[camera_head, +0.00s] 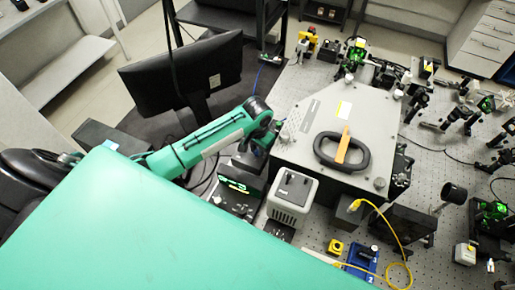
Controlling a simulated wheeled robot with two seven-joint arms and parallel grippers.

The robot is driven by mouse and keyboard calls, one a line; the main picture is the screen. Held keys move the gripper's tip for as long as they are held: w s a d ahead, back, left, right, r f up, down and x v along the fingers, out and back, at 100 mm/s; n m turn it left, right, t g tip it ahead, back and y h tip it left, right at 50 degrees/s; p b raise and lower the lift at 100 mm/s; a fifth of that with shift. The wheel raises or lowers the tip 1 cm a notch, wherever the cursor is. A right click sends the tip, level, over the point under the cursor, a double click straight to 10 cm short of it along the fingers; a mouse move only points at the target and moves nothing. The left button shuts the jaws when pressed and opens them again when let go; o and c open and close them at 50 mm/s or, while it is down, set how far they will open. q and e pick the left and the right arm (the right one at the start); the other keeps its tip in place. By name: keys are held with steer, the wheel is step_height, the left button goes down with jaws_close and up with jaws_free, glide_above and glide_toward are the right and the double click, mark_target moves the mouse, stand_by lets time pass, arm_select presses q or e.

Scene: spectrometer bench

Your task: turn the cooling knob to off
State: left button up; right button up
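My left arm comes in from the left, and its wrist bends down beside the large grey box. My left gripper (248,160) hangs over the back of a small black controller (236,193) with a lit green display. Its fingertips are too small and dark to tell whether they are open or shut, or touching anything. Small controls show on the controller's front, but I cannot tell which one is the cooling knob or how it is turned. My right gripper is not in view.
The grey box (320,112) with a black handle (328,155) stands right of the gripper. A white power unit (293,195) stands right of the controller. A monitor (185,75) stands behind my arm. Yellow cable (388,225) and optics crowd the perforated bench (425,170).

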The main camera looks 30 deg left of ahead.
mark_target(257, 151)
arm_select(q)
steer(key=o, duration=0.3)
steer(key=shift+o, duration=0.2)
steer(key=shift+r, duration=0.1)
steer(key=shift+r, duration=0.35)
step_height(257, 151, up, 13)
steer(key=b, duration=0.3)
steer(key=shift+b, duration=0.35)
steer(key=shift+s+f, duration=0.1)
